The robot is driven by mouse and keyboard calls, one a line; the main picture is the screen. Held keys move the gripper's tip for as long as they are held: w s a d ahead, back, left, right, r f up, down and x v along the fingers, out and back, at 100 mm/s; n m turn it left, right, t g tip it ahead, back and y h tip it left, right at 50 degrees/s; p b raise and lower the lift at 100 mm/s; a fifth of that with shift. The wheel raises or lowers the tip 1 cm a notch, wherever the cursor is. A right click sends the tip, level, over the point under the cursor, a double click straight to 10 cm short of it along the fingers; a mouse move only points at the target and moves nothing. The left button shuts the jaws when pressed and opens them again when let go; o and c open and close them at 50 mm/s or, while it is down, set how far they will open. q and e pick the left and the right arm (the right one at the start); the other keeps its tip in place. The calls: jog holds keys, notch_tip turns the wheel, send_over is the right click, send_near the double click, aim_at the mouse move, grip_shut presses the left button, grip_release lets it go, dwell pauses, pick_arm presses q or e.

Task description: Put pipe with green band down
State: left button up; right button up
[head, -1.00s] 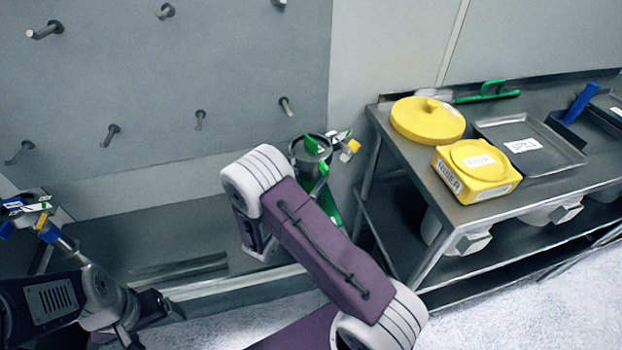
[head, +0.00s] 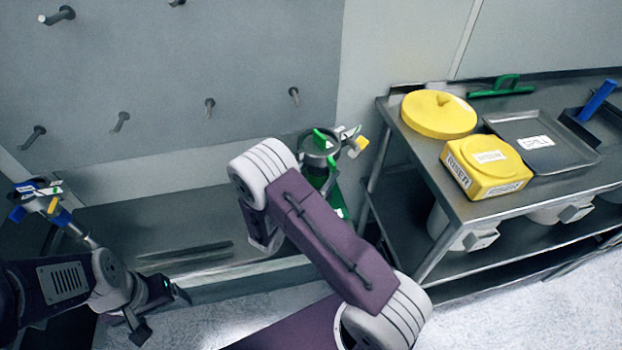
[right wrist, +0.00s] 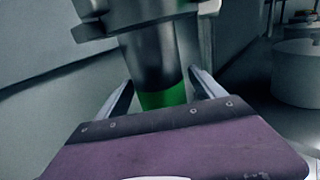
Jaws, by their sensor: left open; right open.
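The grey metal pipe with the green band (right wrist: 163,97) stands between the fingers of my right gripper (right wrist: 160,77) in the right wrist view. The fingers are open, one on each side, with gaps to the pipe. A wider metal collar crosses the pipe's top. In the head view, a round dark-topped metal piece with green parts (head: 319,143) stands beyond my right arm, near the wall panel's right edge. I cannot tell whether it is the same pipe. My right fingers are hidden there. My left gripper (head: 164,312) is open and empty at lower left.
A steel table (head: 440,190) on the right holds a yellow lid (head: 438,114), a yellow box (head: 486,167) and a tray (head: 560,153). A pegboard (head: 200,60) fills the back left. A multicoloured fitting (head: 45,200) is at far left.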

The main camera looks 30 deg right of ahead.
jog(key=b+v, duration=0.2)
jog(key=v, duration=1)
jog(key=s+d+f+m+g+y, duration=0.3)
jog(key=s+m+g+y, duration=0.1)
jog(key=s+m+g, duration=0.3)
jog(key=s+d+f+m+g+y, duration=0.2)
jog(key=s+d+m+g+y, duration=0.1)
jog(key=s+m+g, duration=0.5)
jog(key=w+a+m+t+y, duration=0.3)
jog(key=a+m+t+y, duration=0.3)
jog(key=m, duration=0.4)
jog(key=shift+a+r+y, duration=0.45)
jog(key=shift+a+y, duration=0.05)
jog(key=shift+y, duration=0.6)
jog(key=shift+s, duration=0.15)
